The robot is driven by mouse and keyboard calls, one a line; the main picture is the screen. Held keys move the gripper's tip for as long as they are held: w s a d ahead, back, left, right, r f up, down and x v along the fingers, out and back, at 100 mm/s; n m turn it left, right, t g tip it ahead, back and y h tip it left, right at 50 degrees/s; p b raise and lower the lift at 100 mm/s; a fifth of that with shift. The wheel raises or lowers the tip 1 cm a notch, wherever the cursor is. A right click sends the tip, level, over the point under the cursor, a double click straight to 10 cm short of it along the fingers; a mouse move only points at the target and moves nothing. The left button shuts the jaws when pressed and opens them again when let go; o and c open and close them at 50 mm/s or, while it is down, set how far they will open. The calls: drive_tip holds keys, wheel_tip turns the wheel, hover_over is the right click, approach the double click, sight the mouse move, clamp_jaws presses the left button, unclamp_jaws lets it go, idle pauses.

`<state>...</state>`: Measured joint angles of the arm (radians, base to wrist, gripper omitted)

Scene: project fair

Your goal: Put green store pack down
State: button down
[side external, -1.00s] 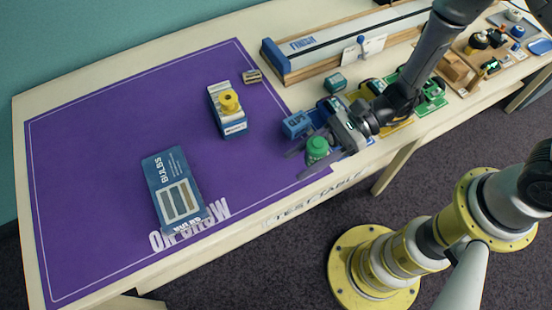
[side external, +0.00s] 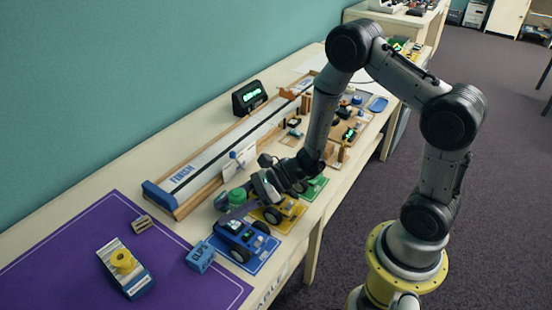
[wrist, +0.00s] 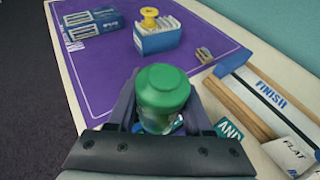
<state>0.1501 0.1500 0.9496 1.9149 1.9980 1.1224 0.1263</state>
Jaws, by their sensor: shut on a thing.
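The green store pack, a rounded green-topped piece (side external: 238,196), is held in my gripper (side external: 231,208). In the wrist view the pack (wrist: 162,88) sits between the two dark fingers of my gripper (wrist: 160,112), its lower part partly hidden. In the side view it appears above and behind the blue car (side external: 240,236), left of the yellow car (side external: 284,210). I cannot tell its exact height above the table. The purple mat (side external: 60,255) lies to the left in the side view and beyond the pack in the wrist view (wrist: 115,65).
A box with a yellow spool (side external: 124,268) and a small sharpener-like piece (side external: 142,222) stand on the mat. A light blue block (side external: 200,257) is at its edge. The finish track (side external: 215,155) runs behind.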

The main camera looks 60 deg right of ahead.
drive_tip(key=d+m+t+h, duration=0.1)
drive_tip(key=d+m+h, duration=0.2)
drive_tip(key=d, duration=0.7)
drive_tip(key=w+d+m+t+h, duration=0.1)
drive_tip(key=d+m+t+h, duration=0.1)
drive_tip(key=d, duration=0.8)
drive_tip(key=d+m+t+h, duration=0.2)
drive_tip(key=d+m+h, duration=0.1)
drive_tip(key=d, duration=0.8)
drive_tip(key=shift+w+r+m+h, duration=0.2)
drive_tip(key=shift+r+m+h, duration=0.1)
drive_tip(key=shift+m+h, duration=0.15)
drive_tip(key=w+d+f, duration=0.2)
drive_tip(key=w+f, duration=0.1)
drive_tip(key=w, duration=0.1)
drive_tip(key=w+d+f, duration=0.1)
drive_tip(key=w+f, duration=0.1)
drive_tip(key=w, duration=0.1)
drive_tip(key=w+d+f, duration=0.2)
drive_tip(key=w+f, duration=0.1)
drive_tip(key=w, duration=0.1)
drive_tip(key=shift+w+d+f, duration=0.55)
drive_tip(key=shift+w+f, duration=0.2)
drive_tip(key=shift+f, duration=1.7)
drive_tip(key=shift+f, duration=0.1)
drive_tip(key=shift+c, duration=1.5)
unclamp_jaws()
